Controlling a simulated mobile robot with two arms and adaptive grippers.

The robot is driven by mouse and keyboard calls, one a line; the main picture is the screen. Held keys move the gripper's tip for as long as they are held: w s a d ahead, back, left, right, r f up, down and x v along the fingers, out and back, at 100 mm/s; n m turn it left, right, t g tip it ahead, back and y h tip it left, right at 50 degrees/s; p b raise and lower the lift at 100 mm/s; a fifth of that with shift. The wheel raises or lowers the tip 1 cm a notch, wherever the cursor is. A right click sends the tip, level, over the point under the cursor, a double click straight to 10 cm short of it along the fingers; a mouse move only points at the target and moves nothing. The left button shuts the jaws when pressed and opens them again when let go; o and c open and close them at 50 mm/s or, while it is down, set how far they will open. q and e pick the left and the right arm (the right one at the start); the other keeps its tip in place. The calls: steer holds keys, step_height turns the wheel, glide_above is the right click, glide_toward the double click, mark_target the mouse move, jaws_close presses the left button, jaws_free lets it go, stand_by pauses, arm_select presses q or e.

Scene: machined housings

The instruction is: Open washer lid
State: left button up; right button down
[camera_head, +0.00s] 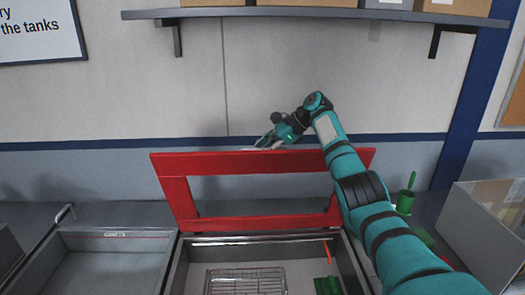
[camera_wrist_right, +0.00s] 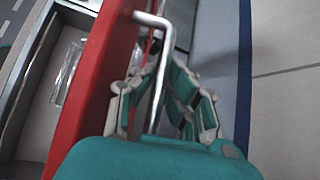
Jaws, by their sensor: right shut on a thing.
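The washer lid is a red open frame (camera_head: 245,162) that stands raised, close to upright, behind the washer basin (camera_head: 262,240). My right arm reaches over the right part of the lid, and my right gripper (camera_head: 264,141) is at the lid's top edge, on its far side. In the right wrist view the gripper (camera_wrist_right: 160,88) is shut on a bent metal handle (camera_wrist_right: 153,20) beside the red lid (camera_wrist_right: 84,112). The grip on the handle is mostly hidden in the head view. My left gripper is not in view.
A wire basket (camera_head: 245,281) and a green piece (camera_head: 327,286) lie in the open basin. Another basin (camera_head: 110,240) is at left. A green brush holder (camera_head: 405,203) and a grey bin (camera_head: 485,235) stand at right. A shelf (camera_head: 300,13) hangs on the wall above.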

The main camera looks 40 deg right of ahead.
steer(key=c, duration=1.7)
jaws_free()
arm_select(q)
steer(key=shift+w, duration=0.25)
arm_select(e)
steer(key=shift+o, duration=0.5)
steer(key=shift+r, duration=0.1)
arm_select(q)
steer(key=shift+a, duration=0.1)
arm_select(e)
steer(key=shift+s, duration=0.1)
steer(key=v, duration=1.2)
